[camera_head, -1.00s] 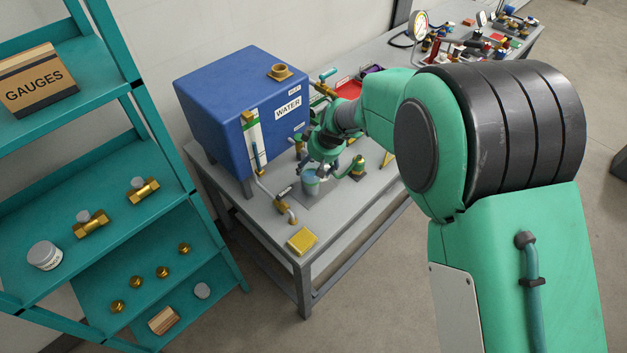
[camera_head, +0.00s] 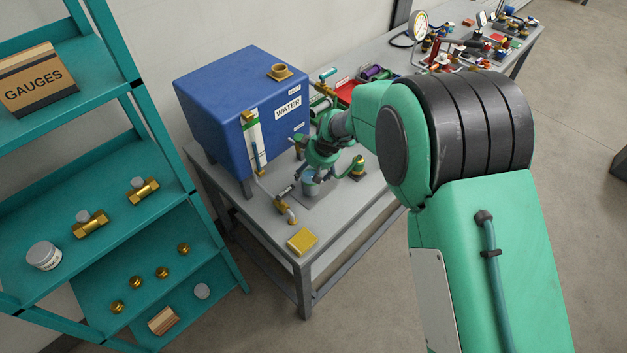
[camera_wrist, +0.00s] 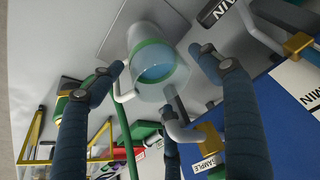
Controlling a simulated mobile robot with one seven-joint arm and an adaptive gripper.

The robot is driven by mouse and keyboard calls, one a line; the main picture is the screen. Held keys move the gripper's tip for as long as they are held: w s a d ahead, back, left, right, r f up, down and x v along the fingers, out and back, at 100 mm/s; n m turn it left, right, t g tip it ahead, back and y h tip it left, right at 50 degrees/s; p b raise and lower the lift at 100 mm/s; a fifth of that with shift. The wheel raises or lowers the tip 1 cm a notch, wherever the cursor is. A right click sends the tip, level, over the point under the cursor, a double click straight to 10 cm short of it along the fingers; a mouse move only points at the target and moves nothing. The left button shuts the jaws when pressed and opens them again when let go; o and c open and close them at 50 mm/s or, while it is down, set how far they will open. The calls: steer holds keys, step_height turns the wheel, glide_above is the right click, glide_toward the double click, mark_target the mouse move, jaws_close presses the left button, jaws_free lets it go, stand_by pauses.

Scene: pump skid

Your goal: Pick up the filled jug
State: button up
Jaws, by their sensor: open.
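The jug (camera_wrist: 150,45) shows in the wrist view as a clear vessel with a green band and bluish liquid inside. It stands on the bench, beyond my fingertips. My gripper (camera_wrist: 160,75) is open, with one finger to each side of the jug's lower part in the picture; I cannot tell whether either finger touches it. In the head view the jug (camera_head: 311,186) is partly hidden under my gripper (camera_head: 312,172). A curved spout or pipe (camera_wrist: 180,130) lies near the jug in the wrist view.
A blue water tank (camera_head: 225,105) stands on the bench behind the jug. A yellow pad (camera_head: 302,241) lies at the bench's near corner. A brass and green fitting (camera_head: 357,167) stands right of the jug. A teal shelf (camera_head: 120,215) stands at left.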

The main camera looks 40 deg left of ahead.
steer(key=shift+a+f, duration=0.2)
steer(key=shift+f, duration=0.3)
steer(key=c, duration=1.9)
